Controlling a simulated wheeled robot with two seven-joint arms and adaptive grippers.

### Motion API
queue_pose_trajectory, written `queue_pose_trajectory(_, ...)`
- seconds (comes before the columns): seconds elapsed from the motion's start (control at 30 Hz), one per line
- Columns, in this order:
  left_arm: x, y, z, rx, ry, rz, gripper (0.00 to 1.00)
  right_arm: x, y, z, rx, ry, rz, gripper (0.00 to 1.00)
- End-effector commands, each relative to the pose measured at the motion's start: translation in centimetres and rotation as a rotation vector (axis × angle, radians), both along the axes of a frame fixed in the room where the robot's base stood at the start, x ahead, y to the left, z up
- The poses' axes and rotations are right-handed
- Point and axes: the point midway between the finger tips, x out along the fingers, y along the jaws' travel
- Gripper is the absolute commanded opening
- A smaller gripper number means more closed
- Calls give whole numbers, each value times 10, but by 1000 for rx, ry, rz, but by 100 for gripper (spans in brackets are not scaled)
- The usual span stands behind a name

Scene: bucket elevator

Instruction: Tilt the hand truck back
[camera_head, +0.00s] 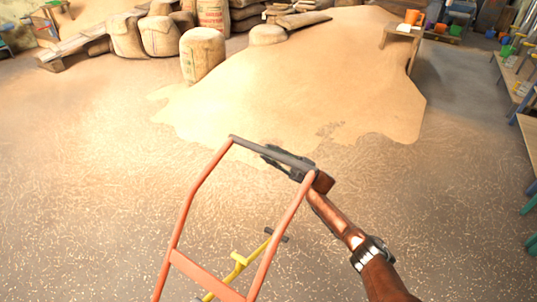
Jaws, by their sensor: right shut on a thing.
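The hand truck (188,203) stands close in front of me, low in the middle of the head view. It has an orange-red tube frame, a dark top handle bar and a lower cross bar. Its lower end is cut off by the picture's bottom edge. My right gripper (290,163) reaches in from the lower right and is shut on the right part of the top bar. Its fingers hide some of that bar. My left gripper is not in view.
A wide pile of tan grain (300,85) covers the floor ahead. Full sacks (203,55) stand behind it on the left. A small wooden table (403,33) with an orange bucket (413,17) is at the back right. A yellow bar (238,263) shows behind the frame. The floor either side is clear.

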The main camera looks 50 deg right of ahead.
Motion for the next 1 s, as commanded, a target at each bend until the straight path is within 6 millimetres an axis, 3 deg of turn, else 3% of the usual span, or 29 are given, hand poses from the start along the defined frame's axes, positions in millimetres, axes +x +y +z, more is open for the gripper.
queue_pose_trajectory(0.03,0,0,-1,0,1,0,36,0,-11,-9,12,21,-26,0)
queue_pose_trajectory(0.13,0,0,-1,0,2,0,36,-1,-11,-10,12,21,-26,0)
queue_pose_trajectory(0.17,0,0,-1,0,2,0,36,-1,-11,-10,13,20,-27,22)
queue_pose_trajectory(0.4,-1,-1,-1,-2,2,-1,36,4,-4,-7,9,17,-15,38)
queue_pose_trajectory(0.77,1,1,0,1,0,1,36,1,-4,-9,6,14,-9,39)
queue_pose_trajectory(1.0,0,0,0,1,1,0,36,-25,-26,-32,6,17,-15,39)
